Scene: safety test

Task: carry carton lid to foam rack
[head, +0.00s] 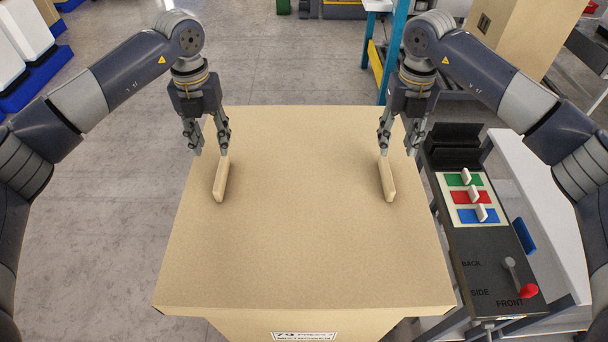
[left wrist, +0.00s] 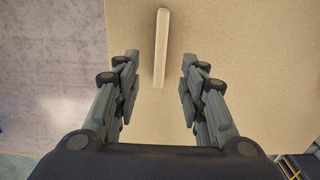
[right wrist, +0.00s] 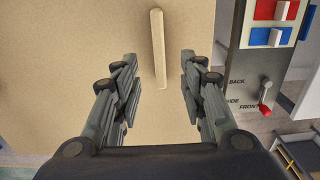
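The carton lid (head: 300,240) is a broad tan board on top of a carton, with two pale upright bar handles, a left one (head: 221,180) and a right one (head: 387,179). My left gripper (head: 208,152) is open and empty at the far end of the left handle. In the left wrist view that handle (left wrist: 161,45) shows between the spread fingers. My right gripper (head: 398,152) is open at the far end of the right handle. The right wrist view shows that handle (right wrist: 158,45) between the fingers. Finger height above the lid is unclear. I cannot identify the foam rack surely.
At the right stands a dark panel (head: 478,262) with green, red and blue switches and a red-knobbed lever (head: 527,290). A black slotted block (head: 452,150) sits behind them. A white surface (head: 545,200) lies further right. Open floor (head: 110,200) is at the left.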

